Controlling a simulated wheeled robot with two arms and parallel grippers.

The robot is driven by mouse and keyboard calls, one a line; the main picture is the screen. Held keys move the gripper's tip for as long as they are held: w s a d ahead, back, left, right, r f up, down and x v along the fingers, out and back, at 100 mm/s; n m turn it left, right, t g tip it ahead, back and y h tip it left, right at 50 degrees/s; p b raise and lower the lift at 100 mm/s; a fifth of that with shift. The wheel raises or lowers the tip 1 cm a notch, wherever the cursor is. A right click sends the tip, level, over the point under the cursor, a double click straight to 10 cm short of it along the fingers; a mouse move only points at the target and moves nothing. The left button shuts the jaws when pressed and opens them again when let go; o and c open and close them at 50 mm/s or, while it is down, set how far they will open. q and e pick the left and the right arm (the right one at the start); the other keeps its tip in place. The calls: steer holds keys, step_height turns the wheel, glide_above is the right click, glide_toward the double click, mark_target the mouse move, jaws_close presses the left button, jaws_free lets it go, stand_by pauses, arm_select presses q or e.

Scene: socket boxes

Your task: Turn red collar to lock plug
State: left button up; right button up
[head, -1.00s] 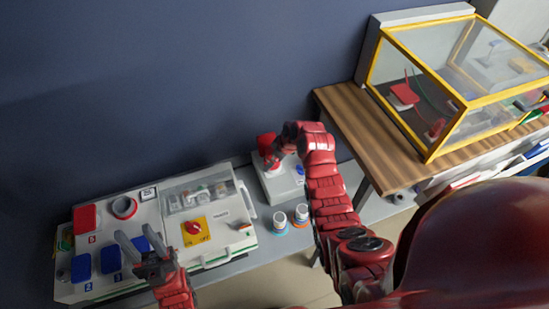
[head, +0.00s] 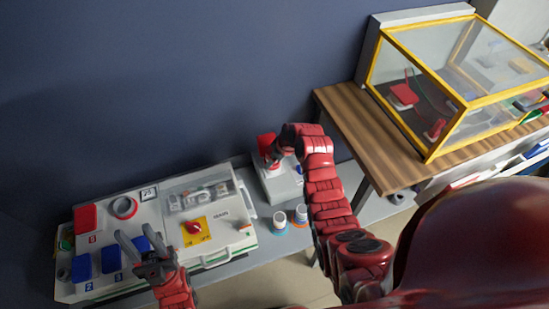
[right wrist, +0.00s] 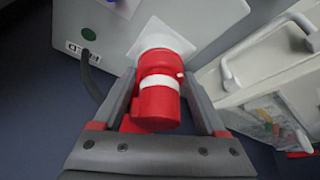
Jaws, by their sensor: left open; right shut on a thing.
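In the right wrist view, a red plug and collar (right wrist: 156,108) with a white band joins a white square flange (right wrist: 166,42) on a pale box. My right gripper (right wrist: 160,86) has one finger on each side of the red part and is shut on it. The fingers hide its sides, so I cannot tell whether the collar is locked. In the head view the red part (head: 265,142) shows by the box (head: 281,184), partly covered by my right gripper (head: 277,158). My left gripper (head: 133,243) is open and empty above the left panel.
The left panel (head: 213,236) carries blue and red covers, a red rotary knob (head: 194,227) on a yellow plate, and a handle. A yellow-framed clear case (head: 450,135) stands on the wooden table at right.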

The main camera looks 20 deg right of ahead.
steer(key=m+h, duration=0.1)
steer(key=m, duration=0.2)
steer(key=shift+a+p, duration=0.2)
steer(key=shift+p, duration=0.1)
steer(key=m, duration=0.1)
steer(key=m+h, duration=0.1)
steer(key=shift+s+a+f+m+t, duration=0.1)
steer(key=shift+a+m+t, duration=0.1)
steer(key=shift+m+t, duration=0.15)
steer(key=shift+f+m+h+b, duration=0.1)
steer(key=shift+m+h+b, duration=0.6)
steer(key=shift+m, duration=0.55)
steer(key=shift+a+m+h+b, duration=0.15)
steer(key=shift+m+h+b, duration=0.25)
steer(key=shift+m+b, duration=0.85)
steer(key=shift+r+m, duration=0.2)
steer(key=shift+m, duration=0.05)
steer(key=o, duration=1.3)
